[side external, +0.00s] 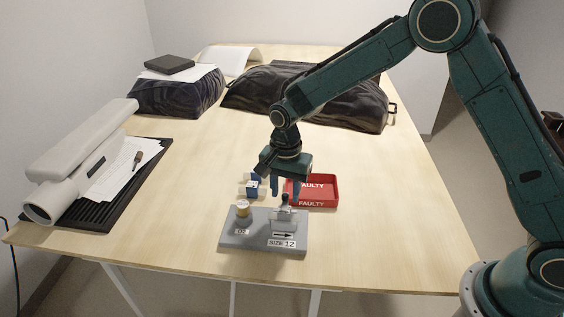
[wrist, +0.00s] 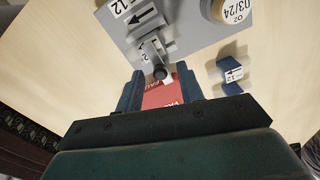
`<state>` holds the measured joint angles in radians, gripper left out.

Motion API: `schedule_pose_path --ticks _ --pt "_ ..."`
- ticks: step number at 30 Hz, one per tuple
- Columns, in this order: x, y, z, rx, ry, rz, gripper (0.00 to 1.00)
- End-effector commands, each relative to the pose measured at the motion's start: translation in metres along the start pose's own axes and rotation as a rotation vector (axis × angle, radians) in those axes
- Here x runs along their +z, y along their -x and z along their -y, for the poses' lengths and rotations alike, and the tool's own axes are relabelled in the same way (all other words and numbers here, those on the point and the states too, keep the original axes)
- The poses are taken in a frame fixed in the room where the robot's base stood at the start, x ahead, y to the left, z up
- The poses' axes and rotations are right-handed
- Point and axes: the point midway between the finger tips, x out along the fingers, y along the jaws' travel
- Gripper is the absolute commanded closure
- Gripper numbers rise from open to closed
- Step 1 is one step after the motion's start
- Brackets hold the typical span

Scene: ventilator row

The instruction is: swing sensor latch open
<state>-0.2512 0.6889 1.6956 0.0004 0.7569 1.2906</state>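A grey fixture block (side external: 235,242) labelled "SIZE 12" sits on the table, with an arrow on it. A sensor latch (side external: 283,213) with a dark knob stands at its right back; in the wrist view the latch (wrist: 152,52) ends in a round black knob (wrist: 160,72). My gripper (side external: 286,193) is open, pointing down at the latch. In the wrist view its blue fingertips (wrist: 157,82) lie either side of the knob; contact cannot be told.
A red "FAULTY" tray (side external: 325,190) stands just behind and right of the block. A small blue-and-white part (side external: 253,188) lies behind it. A black rack with paper (side external: 120,175) and dark covered bundles (side external: 300,95) stand farther away. The front right table is clear.

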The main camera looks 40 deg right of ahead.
Motion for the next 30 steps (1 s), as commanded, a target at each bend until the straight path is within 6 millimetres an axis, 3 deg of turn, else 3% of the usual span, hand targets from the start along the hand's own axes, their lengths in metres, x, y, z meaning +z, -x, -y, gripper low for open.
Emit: schedule_pose_path --ticks 10,15,16,30 --pt "0.0 -0.0024 0.0 0.0 0.0 0.0 0.64" --pt "0.0 -0.0022 0.0 0.0 0.0 0.0 0.98" --pt "0.0 -0.0022 0.0 0.0 0.0 0.0 1.0" --pt "-0.0003 -0.0018 -0.0011 -0.001 0.06 0.0 1.0"
